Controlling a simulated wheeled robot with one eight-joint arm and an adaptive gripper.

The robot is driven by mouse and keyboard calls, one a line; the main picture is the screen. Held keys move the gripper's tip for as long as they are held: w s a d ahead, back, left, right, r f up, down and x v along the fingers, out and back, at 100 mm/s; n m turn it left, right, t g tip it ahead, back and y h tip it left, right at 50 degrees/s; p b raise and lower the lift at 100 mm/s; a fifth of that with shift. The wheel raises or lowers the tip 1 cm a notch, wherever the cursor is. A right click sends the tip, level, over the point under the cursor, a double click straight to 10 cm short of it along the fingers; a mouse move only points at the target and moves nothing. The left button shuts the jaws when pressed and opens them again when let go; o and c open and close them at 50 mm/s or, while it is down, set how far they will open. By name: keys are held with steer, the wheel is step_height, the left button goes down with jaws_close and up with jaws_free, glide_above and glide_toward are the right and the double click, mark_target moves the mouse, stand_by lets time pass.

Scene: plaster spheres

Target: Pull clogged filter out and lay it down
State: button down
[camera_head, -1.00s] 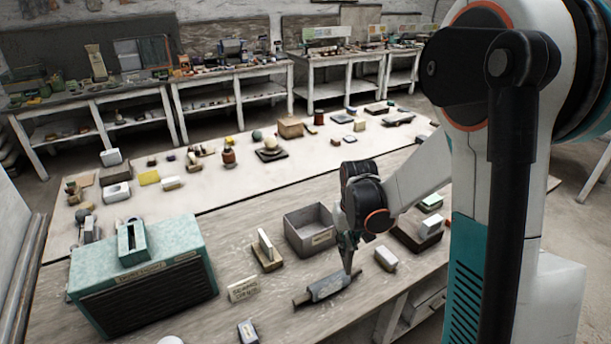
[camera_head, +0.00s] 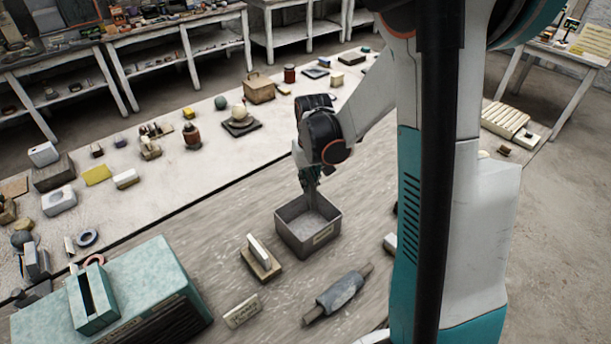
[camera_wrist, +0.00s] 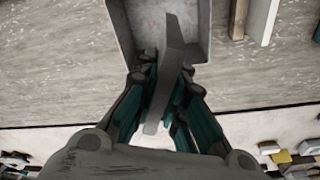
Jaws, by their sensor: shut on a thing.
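My gripper (camera_head: 311,188) is over the grey open bin (camera_head: 326,242), its fingers at or just above the rim. The wrist view shows it (camera_wrist: 165,85) shut on a thin grey slab (camera_wrist: 173,60), seemingly the clogged filter, with the bin (camera_wrist: 120,25) around or below its far end. I cannot tell whether the slab touches the bin floor. The teal housing (camera_head: 150,265) stands at lower left, with a dark open slot (camera_head: 87,293) in its raised top frame. A white slab (camera_head: 258,248) stands upright on a wooden base left of the bin.
A grey roller-like cylinder (camera_head: 339,296) lies on the table in front of the bin. A small sign block (camera_head: 242,311) stands between it and the housing. Small items line the pale back strip.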

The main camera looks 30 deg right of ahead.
mark_target(308, 194)
steer(key=shift+f, duration=0.1)
step_height(308, 194, down, 6)
steer(key=b, duration=0.5)
steer(key=shift+r, duration=0.25)
step_height(308, 194, down, 9)
steer(key=b, duration=0.8)
steer(key=shift+b, duration=0.35)
stand_by(5.3)
